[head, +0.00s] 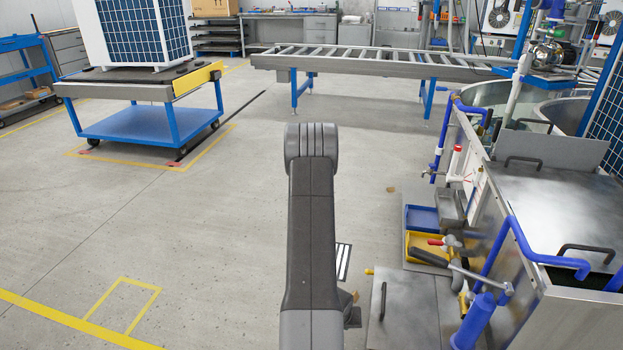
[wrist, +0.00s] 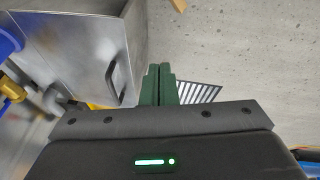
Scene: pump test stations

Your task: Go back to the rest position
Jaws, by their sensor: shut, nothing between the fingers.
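In the wrist view my gripper (wrist: 158,86) shows as two dark green fingers pressed together, with nothing between them. It hangs over the concrete floor, beside a metal panel with a dark handle (wrist: 113,80). In the head view my arm reaches forward over the floor and hides the gripper itself.
A steel tank station with blue pipes (head: 505,240) stands at the right. A blue tray (head: 421,217) and a yellow tray (head: 428,247) lie beside it. A blue cart (head: 145,125) is at the left, a roller conveyor (head: 390,65) behind.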

